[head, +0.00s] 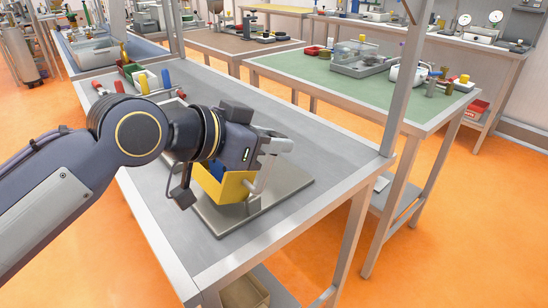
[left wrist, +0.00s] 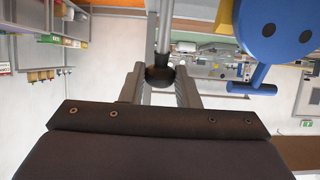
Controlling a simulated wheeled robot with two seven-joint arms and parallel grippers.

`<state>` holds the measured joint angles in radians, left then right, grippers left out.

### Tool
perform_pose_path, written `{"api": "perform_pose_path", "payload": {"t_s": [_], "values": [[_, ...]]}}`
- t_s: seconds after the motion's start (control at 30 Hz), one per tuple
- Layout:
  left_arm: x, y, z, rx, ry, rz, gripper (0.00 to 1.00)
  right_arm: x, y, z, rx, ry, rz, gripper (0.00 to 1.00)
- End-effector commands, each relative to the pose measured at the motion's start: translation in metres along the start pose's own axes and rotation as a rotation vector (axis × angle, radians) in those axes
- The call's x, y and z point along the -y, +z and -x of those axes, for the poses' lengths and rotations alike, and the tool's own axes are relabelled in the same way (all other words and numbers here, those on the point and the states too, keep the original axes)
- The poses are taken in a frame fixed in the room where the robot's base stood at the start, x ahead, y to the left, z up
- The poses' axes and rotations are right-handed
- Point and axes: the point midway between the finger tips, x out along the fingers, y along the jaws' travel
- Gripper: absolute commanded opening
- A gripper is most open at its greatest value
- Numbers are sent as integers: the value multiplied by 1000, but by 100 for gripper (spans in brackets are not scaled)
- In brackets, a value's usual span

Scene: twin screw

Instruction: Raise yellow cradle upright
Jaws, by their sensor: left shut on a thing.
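The yellow cradle (head: 232,188) stands over a flat grey metal plate (head: 291,187) on the near bench. A blue part (head: 216,168) shows behind its yellow wall, mostly hidden by my left wrist. My left gripper (head: 278,146) is at the cradle's right side, above the plate. In the left wrist view its fingers (left wrist: 160,85) are shut on a dark round knob (left wrist: 160,72) at the end of a grey rod (left wrist: 164,38). A blue disc (left wrist: 278,28) with a blue handle and a yellow edge (left wrist: 225,18) shows beside them. The cradle's exact tilt is hard to tell. My right gripper is not in view.
The grey bench (head: 300,125) is clear around the plate. Red-handled tools (head: 99,88) and small bins (head: 133,72) lie at its far left. A metal post (head: 405,75) rises at the bench's right corner. A green-topped bench (head: 310,75) stands beyond.

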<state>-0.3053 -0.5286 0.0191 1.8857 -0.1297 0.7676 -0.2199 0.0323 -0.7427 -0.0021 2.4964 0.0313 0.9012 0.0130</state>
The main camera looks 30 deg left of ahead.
Motion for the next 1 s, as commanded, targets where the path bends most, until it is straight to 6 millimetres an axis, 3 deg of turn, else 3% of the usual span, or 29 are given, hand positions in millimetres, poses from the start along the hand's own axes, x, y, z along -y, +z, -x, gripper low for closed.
{"api": "perform_pose_path", "payload": {"t_s": [0.03, 0.5, 1.0], "values": [[0, 6, 0, -30, -2, -1, 0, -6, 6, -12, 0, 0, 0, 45], [0, 19, 25, -263, -1, 0, 0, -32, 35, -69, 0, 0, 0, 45], [0, 30, 45, -428, 0, -1, 0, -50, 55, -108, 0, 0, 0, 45]]}}
